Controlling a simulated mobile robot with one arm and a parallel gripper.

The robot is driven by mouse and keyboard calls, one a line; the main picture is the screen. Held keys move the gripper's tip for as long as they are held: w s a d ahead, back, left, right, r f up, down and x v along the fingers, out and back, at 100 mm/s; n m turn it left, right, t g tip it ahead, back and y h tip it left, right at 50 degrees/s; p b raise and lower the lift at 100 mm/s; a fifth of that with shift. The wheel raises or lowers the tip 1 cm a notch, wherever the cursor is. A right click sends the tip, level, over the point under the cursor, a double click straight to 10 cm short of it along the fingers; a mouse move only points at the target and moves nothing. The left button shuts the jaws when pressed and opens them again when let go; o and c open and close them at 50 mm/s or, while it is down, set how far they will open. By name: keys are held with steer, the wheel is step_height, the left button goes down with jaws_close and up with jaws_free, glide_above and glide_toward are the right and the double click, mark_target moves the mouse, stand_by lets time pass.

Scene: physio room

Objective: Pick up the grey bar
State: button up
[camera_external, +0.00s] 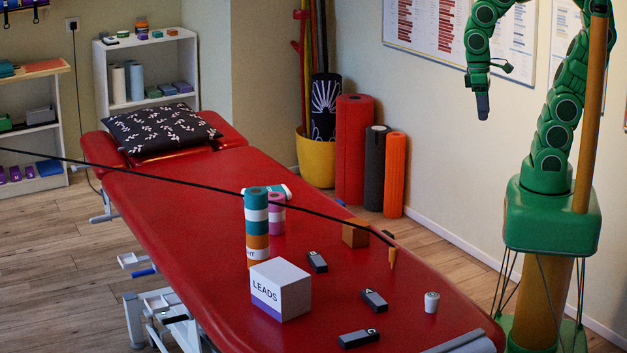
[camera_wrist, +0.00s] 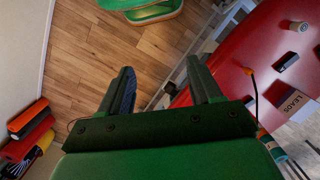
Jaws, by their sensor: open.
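Which one is meant I cannot tell. In the wrist view a dark bar (camera_wrist: 286,62) lies on the red surface at the upper right, with another partly cut off at the right edge. My gripper (camera_external: 483,108) hangs in the air, high beyond the table's right side, fingers down. In the wrist view its fingers (camera_wrist: 160,80) are apart and empty.
The LEADS box (camera_external: 281,290), stacked rolls (camera_external: 257,225), a brown block (camera_external: 355,234) and a small white tub (camera_external: 431,302) stand around the bars. A black cable (camera_external: 330,217) crosses to an orange piece (camera_external: 393,258). Foam rollers (camera_external: 355,150) stand by the wall.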

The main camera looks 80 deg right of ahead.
steer(key=w+a+f+m+y, duration=0.1)
steer(key=w+a+f+m, duration=0.15)
steer(key=w+a, duration=1)
steer(key=m+g+y, duration=0.1)
steer(key=m+y, duration=0.1)
steer(key=m, duration=0.5)
glide_above(374, 296)
steer(key=w+d, duration=0.2)
steer(key=d, duration=0.1)
steer(key=f, duration=2.4)
steer(key=shift+w+a, duration=0.2)
steer(key=shift+a, duration=0.05)
steer(key=shift+x, duration=4.1)
steer(key=shift+d, duration=0.1)
steer(key=shift+c, duration=0.3)
steer(key=c, duration=1.1)
